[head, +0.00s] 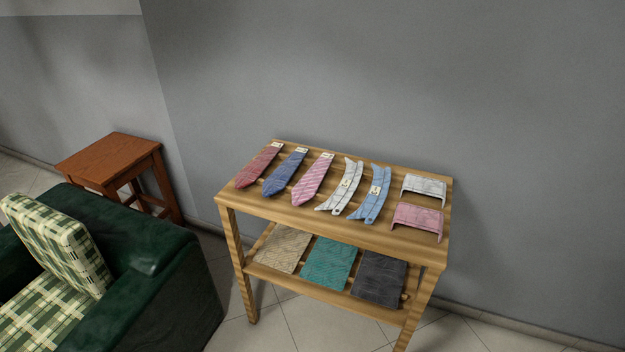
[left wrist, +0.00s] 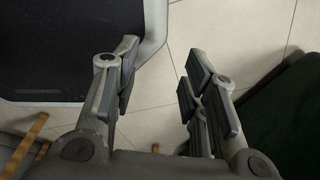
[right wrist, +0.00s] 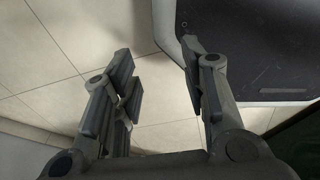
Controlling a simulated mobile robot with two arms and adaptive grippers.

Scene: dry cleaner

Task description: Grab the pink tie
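The pink tie (head: 313,178) lies flat on the top of a wooden shelf table (head: 330,226) in the head view. It is third from the left, with a blue tie (head: 285,172) on its left and a white collar-like piece (head: 342,188) on its right. A dark red tie (head: 259,166) lies at the far left. Neither gripper shows in the head view. My left gripper (left wrist: 157,85) is open and empty in the left wrist view, over the floor. My right gripper (right wrist: 163,82) is open and empty in the right wrist view, also over the floor.
A blue collar-like piece (head: 372,194) and white and pink folded pieces (head: 417,219) share the tabletop. Folded cloths (head: 328,263) lie on the lower shelf. A green armchair (head: 150,250) and a brown stool (head: 112,155) stand to the left. A grey wall is behind.

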